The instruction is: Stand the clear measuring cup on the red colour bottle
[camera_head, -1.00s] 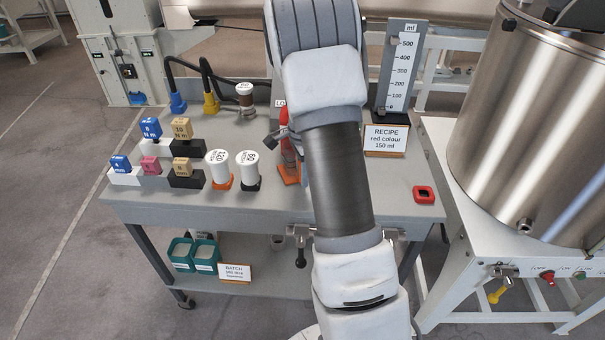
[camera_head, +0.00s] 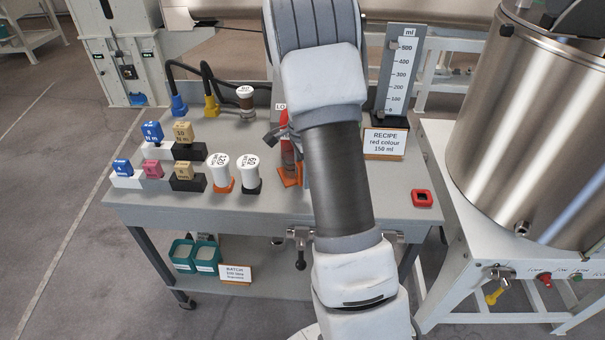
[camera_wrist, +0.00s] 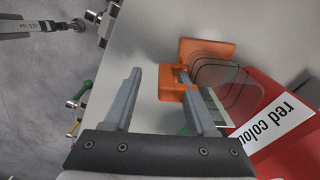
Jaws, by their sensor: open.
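The red colour bottle (camera_wrist: 282,118) shows at the right of the wrist view, with a white label reading "red colour". In the head view the red bottle (camera_head: 286,140) is partly hidden behind my arm. A clear, rounded outline with an orange part, apparently the measuring cup (camera_wrist: 222,80), overlaps the bottle in the wrist view. I cannot tell whether they touch. My gripper (camera_wrist: 158,74) is open, its fingers apart. The right finger passes close by the orange block (camera_wrist: 172,95); contact is unclear. An orange piece (camera_head: 290,180) also shows beside the bottle in the head view.
White-capped containers (camera_head: 220,170) and coloured blocks (camera_head: 152,133) stand left on the grey table (camera_head: 160,208). A recipe sign (camera_head: 386,142) and ml scale (camera_head: 403,75) stand right of my arm. A steel tank (camera_head: 520,130) is farther right. The table's front right is mostly clear.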

